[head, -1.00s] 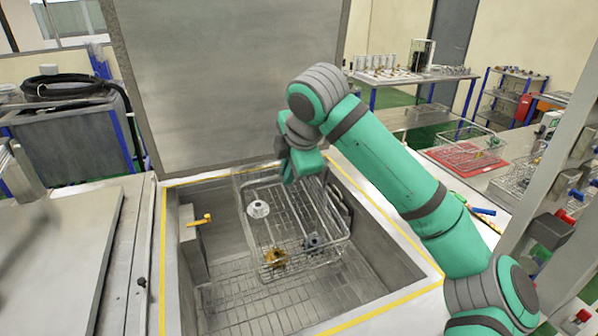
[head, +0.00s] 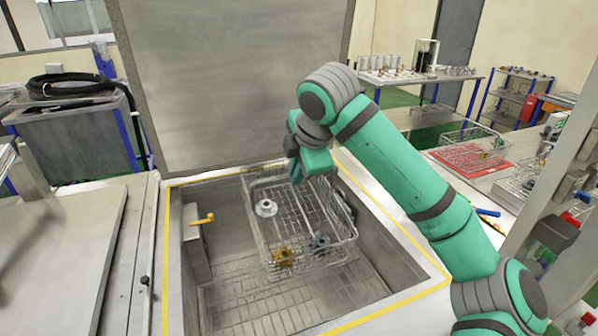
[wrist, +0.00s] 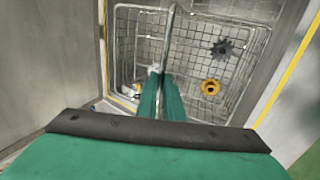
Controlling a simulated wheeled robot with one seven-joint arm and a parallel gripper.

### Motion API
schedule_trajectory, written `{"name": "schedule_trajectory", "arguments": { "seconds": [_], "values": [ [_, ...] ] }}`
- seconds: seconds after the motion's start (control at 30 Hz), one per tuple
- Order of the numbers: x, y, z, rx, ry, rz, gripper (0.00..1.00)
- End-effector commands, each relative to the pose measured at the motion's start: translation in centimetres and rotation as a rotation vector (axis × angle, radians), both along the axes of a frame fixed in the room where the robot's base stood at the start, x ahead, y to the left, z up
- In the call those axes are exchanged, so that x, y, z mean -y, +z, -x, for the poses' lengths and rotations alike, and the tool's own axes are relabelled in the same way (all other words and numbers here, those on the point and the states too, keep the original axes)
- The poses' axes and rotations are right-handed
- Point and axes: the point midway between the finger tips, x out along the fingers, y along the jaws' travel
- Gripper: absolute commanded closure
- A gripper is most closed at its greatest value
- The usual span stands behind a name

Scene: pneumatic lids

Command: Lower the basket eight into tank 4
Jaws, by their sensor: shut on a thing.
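The wire basket (head: 330,256) hangs inside the open tank (head: 215,290), towards its back right, with its lower edge close above the tank's grid floor; I cannot tell whether it touches. It holds a white flanged part (head: 266,208), a brass-coloured part (head: 284,257) and a dark gear-like part (head: 320,243). In the wrist view the basket (wrist: 122,22) fills the middle, with the yellow part (wrist: 210,88) and dark part (wrist: 222,47) inside. No tank number is readable.
The tank's raised lid (head: 235,80) stands upright behind it. A closed lid (head: 75,250) lies at left. A yellow lever (head: 203,219) sticks out from the tank's left wall. Other baskets (head: 470,140) stand on the right bench. The tank's front floor is clear.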

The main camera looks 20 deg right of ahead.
Motion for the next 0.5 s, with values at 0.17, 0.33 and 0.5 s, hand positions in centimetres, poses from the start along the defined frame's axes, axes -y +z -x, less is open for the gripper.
{"name": "schedule_trajectory", "arguments": {
  "seconds": [0.17, 0.33, 0.5],
  "values": [
    [-0.1, -1.7, -0.3, -0.083, -0.001, -0.001, 1.0],
    [-0.1, -3.6, -0.2, -0.183, 0.0, 0.002, 1.0],
    [-0.1, -4.5, 0.0, -0.222, 0.001, 0.005, 1.0]
  ]
}}
